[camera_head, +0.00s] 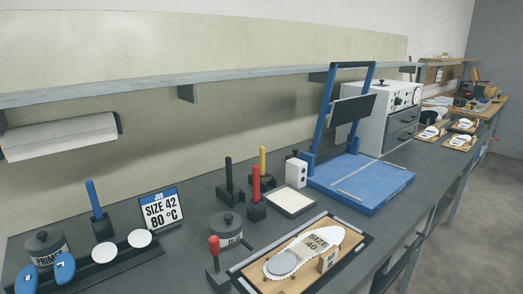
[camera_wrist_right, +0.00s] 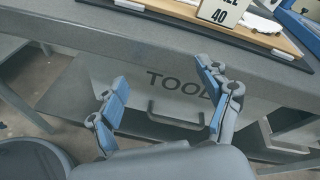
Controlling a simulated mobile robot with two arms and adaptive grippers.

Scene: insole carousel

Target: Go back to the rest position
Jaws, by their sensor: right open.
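My right gripper (camera_wrist_right: 165,110) shows in the right wrist view with its two blue-padded fingers spread wide and nothing between them. It is in front of the workbench edge, with a drawer marked "TOOL" (camera_wrist_right: 178,84) and its dark handle behind it. No gripper or arm shows in the head view. My left gripper is in neither view.
A shelf (camera_head: 150,88) runs above. Floor (camera_head: 480,225) at right is clear.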

